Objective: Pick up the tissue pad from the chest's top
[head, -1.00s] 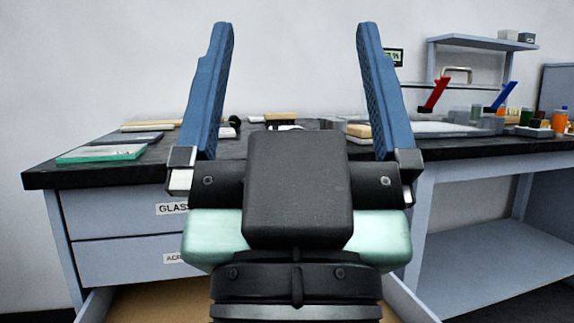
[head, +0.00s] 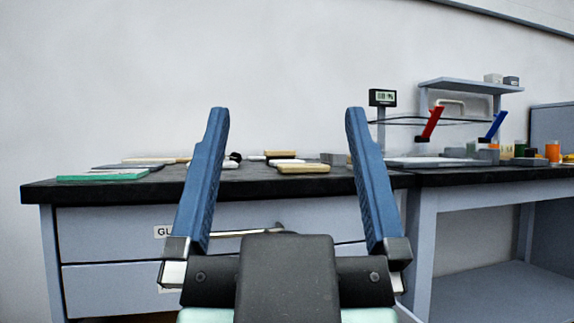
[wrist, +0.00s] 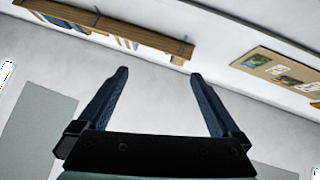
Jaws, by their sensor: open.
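My gripper (head: 287,112) is open and empty, its two blue fingers pointing up in front of the chest. In the wrist view my gripper (wrist: 158,72) is spread with nothing between the fingers. The chest (head: 100,220) is grey-blue with labelled drawers and a black top (head: 60,191). Several flat pads and sheets lie on that top, seen nearly edge-on. A tan pad (head: 303,168) lies beyond the fingers, right of centre. I cannot tell which flat piece is the tissue pad. The wrist view does not show the chest top.
A green-edged sheet (head: 100,175) lies at the top's left. To the right, a bench (head: 480,177) holds a red-handled tool (head: 432,123), a blue-handled tool (head: 496,125) and orange jars. A digital display (head: 383,98) and a shelf (head: 470,86) stand behind. The air above the chest is clear.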

